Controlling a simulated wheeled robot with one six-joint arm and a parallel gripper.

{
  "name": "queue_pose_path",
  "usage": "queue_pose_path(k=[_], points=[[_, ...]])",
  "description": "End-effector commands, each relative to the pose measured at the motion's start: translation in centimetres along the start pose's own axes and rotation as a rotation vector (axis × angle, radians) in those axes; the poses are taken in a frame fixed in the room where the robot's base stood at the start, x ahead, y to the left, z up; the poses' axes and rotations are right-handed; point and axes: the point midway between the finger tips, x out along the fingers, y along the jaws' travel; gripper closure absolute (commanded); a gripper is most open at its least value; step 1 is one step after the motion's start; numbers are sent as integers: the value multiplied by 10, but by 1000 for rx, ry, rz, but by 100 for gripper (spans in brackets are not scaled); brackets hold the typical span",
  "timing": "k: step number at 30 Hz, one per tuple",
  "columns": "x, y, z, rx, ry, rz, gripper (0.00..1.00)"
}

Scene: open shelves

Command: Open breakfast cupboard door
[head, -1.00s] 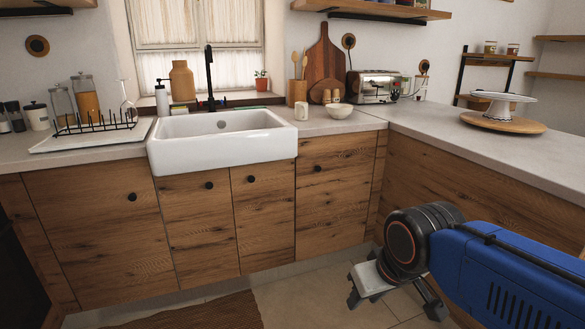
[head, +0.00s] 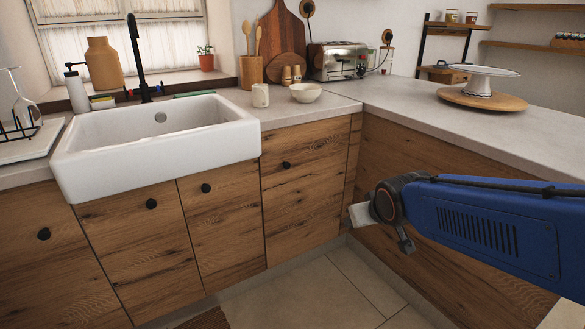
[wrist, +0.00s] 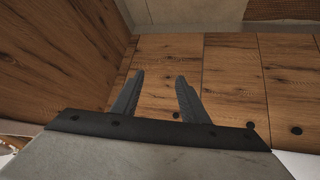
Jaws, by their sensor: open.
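Several wooden cupboard doors with round black knobs line the front below the counter, all shut. Nothing marks which one is the breakfast cupboard. The door right of the sink (head: 300,200) has its knob (head: 286,165) near the top. My gripper (head: 384,232) is to the right of this door in the head view, in front of the side counter's wooden panel, with its fingers partly hidden. In the wrist view, my gripper (wrist: 160,78) is open and empty. A door (wrist: 167,85) and its dark knob (wrist: 176,115) show between and beyond the fingers, not touched.
The white sink (head: 160,145) juts out over two doors. The side counter (head: 470,135) runs along the right, with a cake stand (head: 480,80) on a wooden board. The tiled floor (head: 320,290) before the doors is clear; a brown mat (head: 208,320) lies at the bottom.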

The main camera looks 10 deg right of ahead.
Motion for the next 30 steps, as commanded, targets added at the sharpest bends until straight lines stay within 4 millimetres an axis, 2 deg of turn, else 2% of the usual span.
queue_pose_path(k=[1, 6, 15, 24, 30], points=[[16, 2, -12, -7, 32, 2, 60], [60, 3, -54, -35, 173, -4, 60], [126, -10, -110, -79, 418, -75, 60], [172, -34, -140, -86, 655, -211, 60], [185, -48, -146, -69, 776, -300, 60]])
